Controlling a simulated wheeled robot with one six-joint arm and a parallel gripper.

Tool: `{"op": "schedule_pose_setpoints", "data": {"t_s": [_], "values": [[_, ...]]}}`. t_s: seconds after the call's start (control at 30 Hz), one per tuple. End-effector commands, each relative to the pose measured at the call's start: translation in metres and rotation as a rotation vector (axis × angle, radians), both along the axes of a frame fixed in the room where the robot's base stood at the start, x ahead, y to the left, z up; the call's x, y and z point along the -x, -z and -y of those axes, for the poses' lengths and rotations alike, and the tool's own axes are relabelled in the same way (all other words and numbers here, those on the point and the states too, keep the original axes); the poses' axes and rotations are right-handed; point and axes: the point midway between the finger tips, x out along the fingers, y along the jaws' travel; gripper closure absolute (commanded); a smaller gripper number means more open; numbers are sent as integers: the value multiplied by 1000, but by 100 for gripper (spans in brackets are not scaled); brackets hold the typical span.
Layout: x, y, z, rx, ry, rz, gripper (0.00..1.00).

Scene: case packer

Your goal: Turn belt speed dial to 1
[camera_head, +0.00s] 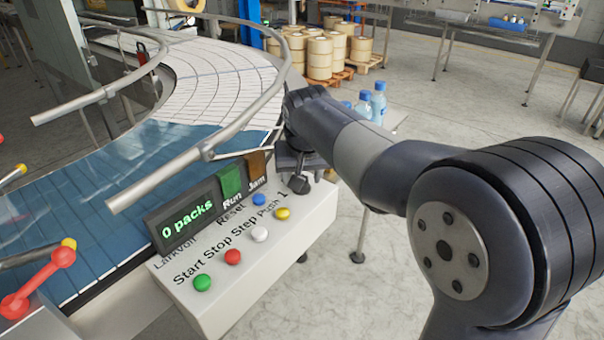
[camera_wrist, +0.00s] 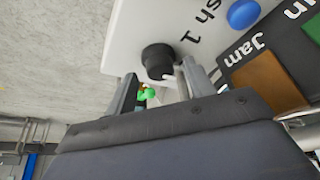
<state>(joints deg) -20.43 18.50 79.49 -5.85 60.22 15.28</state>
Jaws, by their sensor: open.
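The belt speed dial is a black round knob (camera_wrist: 158,60) on the white control panel, beside the printed "1" in the wrist view. In the head view the knob (camera_head: 299,185) sits at the panel's right end, just below my gripper (camera_head: 297,163). In the wrist view my gripper (camera_wrist: 160,84) is open, with its two grey fingers apart and the knob just beyond and between their tips. I cannot tell whether a finger touches it. The dial's pointer and setting are not readable.
The white panel (camera_head: 219,292) carries green (camera_head: 202,283), red (camera_head: 232,256), white (camera_head: 260,234), yellow (camera_head: 282,213) and blue (camera_head: 259,200) buttons. A display (camera_head: 186,219) reads "0 packs". The curved conveyor (camera_head: 110,180) and its rail (camera_head: 190,155) lie behind. Bottles (camera_head: 378,102) stand beyond my arm.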

Motion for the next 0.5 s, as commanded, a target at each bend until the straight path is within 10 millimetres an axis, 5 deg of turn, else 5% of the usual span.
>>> {"op": "schedule_pose_setpoints", "data": {"t_s": [0.33, 0.5], "values": [[-2, 4, 0, -1, 1, 1, 49], [-2, 4, 0, -1, 1, 1, 63]]}}
